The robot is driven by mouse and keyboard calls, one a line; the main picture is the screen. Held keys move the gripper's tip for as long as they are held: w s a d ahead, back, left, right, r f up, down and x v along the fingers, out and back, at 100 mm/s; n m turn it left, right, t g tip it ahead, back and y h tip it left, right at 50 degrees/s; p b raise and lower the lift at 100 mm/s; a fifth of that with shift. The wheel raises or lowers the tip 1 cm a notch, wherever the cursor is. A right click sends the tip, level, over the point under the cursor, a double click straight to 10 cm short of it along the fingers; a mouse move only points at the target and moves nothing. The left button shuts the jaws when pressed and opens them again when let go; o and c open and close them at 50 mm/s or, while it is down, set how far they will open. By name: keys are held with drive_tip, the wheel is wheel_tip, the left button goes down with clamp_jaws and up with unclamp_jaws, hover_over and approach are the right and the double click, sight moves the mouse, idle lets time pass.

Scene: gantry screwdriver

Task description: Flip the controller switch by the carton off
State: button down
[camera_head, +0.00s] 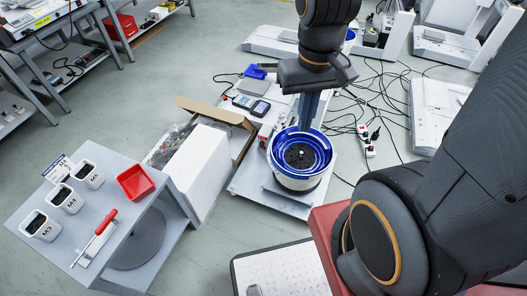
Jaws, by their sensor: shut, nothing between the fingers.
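The open carton (208,110) lies on the floor left of centre, with brown flaps and a white panel on its near side. A grey controller box with a dark display (252,105) sits just right of the carton's far end, on the low white platform. Its switch is too small to make out. My gripper (307,126) points down right of the controller, above or beside the blue-rimmed round bowl feeder (298,181). Its fingers look together and empty. Whether it touches anything there cannot be told.
A grey stand (135,192) at left holds labelled screw cups, a red tray (135,182) and a red-handled screwdriver (96,236). Loose cables and a power strip (365,141) lie on the floor at right. White machines stand behind.

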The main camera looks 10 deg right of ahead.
sight(264, 149)
drive_tip(key=w+d+f+n+h+b, duration=0.1)
drive_tip(key=w+f+n+h+b, duration=0.25)
drive_tip(key=w+f+b, duration=0.6)
drive_tip(key=w+f+n+h+b, duration=0.2)
drive_tip(key=w+f+n+b, duration=0.35)
drive_tip(key=f, duration=0.75)
drive_tip(key=w+d+f+n+h+b, duration=0.1)
drive_tip(key=w+f+n+h+b, duration=0.25)
drive_tip(key=w+f+b, duration=0.55)
drive_tip(key=w+a+f+n+t+b, duration=0.3)
drive_tip(key=w+f+n+b, duration=0.2)
drive_tip(key=f, duration=0.7)
drive_tip(key=w+a+f+n+t+b, duration=0.3)
drive_tip(key=w+a+f+n+b, duration=0.1)
drive_tip(key=f, duration=0.9)
drive_tip(key=w+a+f+n+t+b, duration=0.2)
drive_tip(key=w+f+n+b, duration=0.4)
drive_tip(key=f, duration=0.7)
drive_tip(key=shift+w+a+t+y, duration=0.15)
drive_tip(key=shift+a+t+y, duration=0.25)
drive_tip(key=shift+a, duration=0.3)
